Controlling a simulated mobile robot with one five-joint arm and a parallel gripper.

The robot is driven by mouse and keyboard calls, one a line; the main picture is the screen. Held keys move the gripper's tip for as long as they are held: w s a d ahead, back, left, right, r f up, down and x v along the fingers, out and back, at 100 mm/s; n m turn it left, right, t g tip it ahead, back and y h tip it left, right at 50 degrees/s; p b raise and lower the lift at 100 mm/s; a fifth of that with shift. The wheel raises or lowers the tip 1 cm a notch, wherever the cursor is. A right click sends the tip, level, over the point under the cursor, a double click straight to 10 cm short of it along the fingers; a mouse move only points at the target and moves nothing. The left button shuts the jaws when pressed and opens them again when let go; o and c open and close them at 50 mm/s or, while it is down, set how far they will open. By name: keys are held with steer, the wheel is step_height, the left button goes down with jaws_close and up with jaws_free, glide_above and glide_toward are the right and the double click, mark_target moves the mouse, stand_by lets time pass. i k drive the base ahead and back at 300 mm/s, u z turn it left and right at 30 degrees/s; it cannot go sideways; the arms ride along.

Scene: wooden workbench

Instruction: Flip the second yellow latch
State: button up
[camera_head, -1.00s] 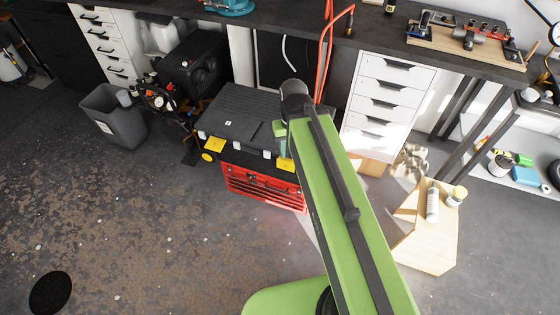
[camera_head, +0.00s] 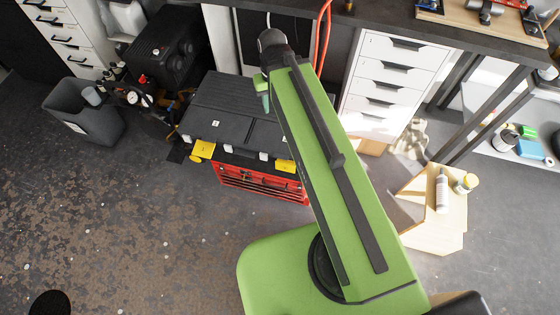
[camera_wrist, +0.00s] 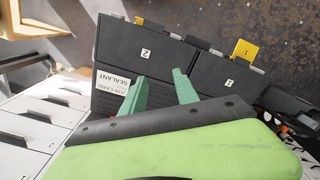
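A black two-lid case (camera_head: 222,108) sits on a red toolbox (camera_head: 262,183). In the wrist view its lids carry labels 1 and 2. The first yellow latch (camera_head: 203,150) is at the front left and sticks out beyond the edge beside lid 1 (camera_wrist: 246,52). The second yellow latch (camera_head: 285,166) is at the front right; only a small part shows beyond lid 2 (camera_wrist: 139,20). My gripper (camera_head: 265,100) is over the back right of the case, away from both latches. Its green fingers are apart and empty in the wrist view (camera_wrist: 160,90).
White drawers (camera_head: 392,80) stand right of the case, and a dark bench runs above it. A grey bin (camera_head: 85,120) and a black compressor (camera_head: 165,55) are at left. A wooden stand (camera_head: 435,215) is at right. The floor in front is clear.

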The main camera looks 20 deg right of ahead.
mark_target(288, 166)
steer(key=z, duration=0.15)
steer(key=k, duration=0.6)
steer(key=u, duration=2.95)
steer(key=k, duration=0.95)
steer(key=u, duration=0.25)
